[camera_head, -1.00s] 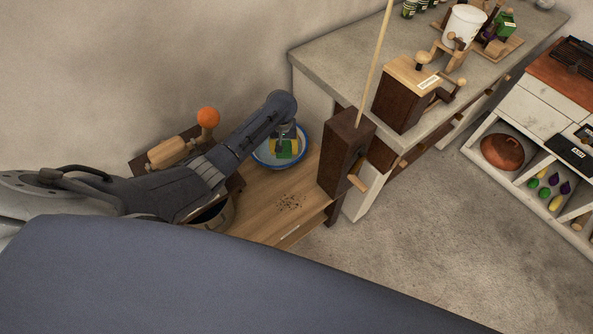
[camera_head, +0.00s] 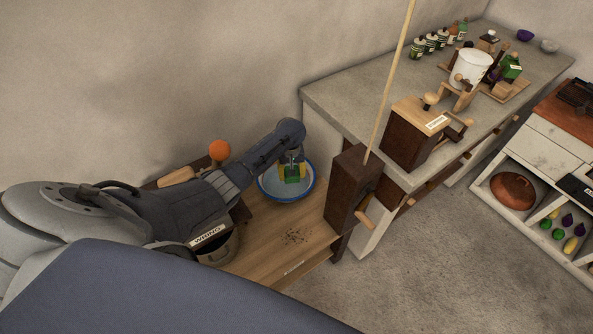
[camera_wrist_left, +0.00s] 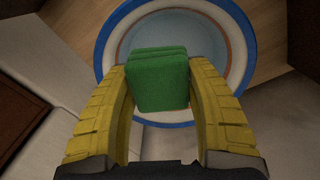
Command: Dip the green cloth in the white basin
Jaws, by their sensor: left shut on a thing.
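The green cloth (camera_head: 292,174) is a folded block held between the yellow fingers of my left gripper (camera_head: 291,171). The white basin (camera_head: 268,190) has a blue rim and stands on the wooden bench. In the head view the cloth overlaps the inside of the basin. In the left wrist view the cloth (camera_wrist_left: 158,80) sits between both fingertips of the gripper (camera_wrist_left: 160,85), with the basin (camera_wrist_left: 107,50) beyond it. The cloth hides part of the basin's inside, and I cannot tell whether it touches water or the bottom. My right gripper is not in view.
A pot with a "WRING" label (camera_head: 208,236) stands under my left arm. An orange ball on a post (camera_head: 219,150) is behind it. A dark wooden box (camera_head: 347,190) stands right of the basin, beside the grey counter (camera_head: 345,92). Dark specks (camera_head: 296,236) lie on the bench.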

